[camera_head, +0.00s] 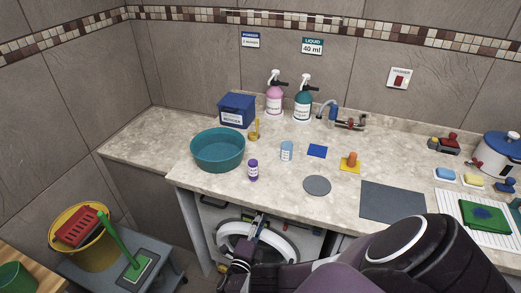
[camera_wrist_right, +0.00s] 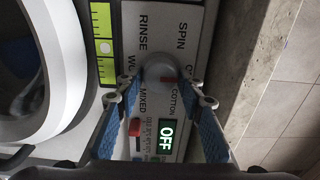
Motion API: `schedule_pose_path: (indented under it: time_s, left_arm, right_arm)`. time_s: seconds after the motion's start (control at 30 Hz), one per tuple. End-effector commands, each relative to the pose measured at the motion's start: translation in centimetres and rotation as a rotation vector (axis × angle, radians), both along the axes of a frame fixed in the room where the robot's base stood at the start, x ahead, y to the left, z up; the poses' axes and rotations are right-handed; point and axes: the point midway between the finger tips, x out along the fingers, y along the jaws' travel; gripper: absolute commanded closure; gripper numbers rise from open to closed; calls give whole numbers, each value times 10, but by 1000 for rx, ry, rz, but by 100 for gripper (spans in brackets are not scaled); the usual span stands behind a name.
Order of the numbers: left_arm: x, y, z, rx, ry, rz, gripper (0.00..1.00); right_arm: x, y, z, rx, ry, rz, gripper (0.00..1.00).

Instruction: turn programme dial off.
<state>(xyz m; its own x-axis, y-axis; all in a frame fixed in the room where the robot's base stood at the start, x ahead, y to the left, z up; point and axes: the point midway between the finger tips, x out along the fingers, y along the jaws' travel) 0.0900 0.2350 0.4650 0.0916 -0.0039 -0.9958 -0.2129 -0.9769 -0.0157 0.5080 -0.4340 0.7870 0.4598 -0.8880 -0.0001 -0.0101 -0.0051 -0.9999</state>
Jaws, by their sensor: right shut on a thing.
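The washing machine (camera_head: 304,243) stands under the counter, partly hidden by my arm. In the right wrist view its control panel fills the middle. The round pale programme dial (camera_wrist_right: 157,70) has printed words around it, among them SPIN, RINSE, COTTON and MIXED. A reddish mark shows on the dial's near side. A small green display (camera_wrist_right: 167,136) reads OFF. My right gripper (camera_wrist_right: 167,84) is shut on the dial, one blue-padded finger on each side. It also shows in the head view (camera_head: 257,222) at the machine's front. My left gripper is not in view.
A red slider (camera_wrist_right: 135,127) and a green-lit strip (camera_wrist_right: 104,47) sit on the panel near the fingers. The counter (camera_head: 130,147) above holds a teal basin (camera_head: 217,150), bottles and small items. A grey stool (camera_head: 165,270) and a yellow bucket (camera_head: 92,255) stand at left.

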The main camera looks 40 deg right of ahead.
Motion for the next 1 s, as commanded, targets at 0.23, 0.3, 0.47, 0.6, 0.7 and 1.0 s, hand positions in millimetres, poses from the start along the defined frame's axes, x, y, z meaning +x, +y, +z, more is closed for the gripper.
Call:
schedule_pose_path:
  time_s: [0.23, 0.3, 0.47, 0.6, 0.7, 1.0]
  left_arm:
    - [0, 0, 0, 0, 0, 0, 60]
    - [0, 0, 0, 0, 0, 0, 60]
    - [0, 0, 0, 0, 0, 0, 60]
    - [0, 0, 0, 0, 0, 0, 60]
    - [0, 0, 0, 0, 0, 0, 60]
    - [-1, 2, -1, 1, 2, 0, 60]
  right_arm:
    - [-1, 0, -1, -1, 7, -1, 89]
    - [-1, -1, -1, -1, 7, -1, 89]
    - [-1, -1, -1, -2, 6, -1, 53]
    - [-1, 0, 0, -1, 5, 0, 47]
    - [0, 0, 0, -2, 4, 0, 47]
    - [-1, -1, -1, 32, -62, 0, 47]
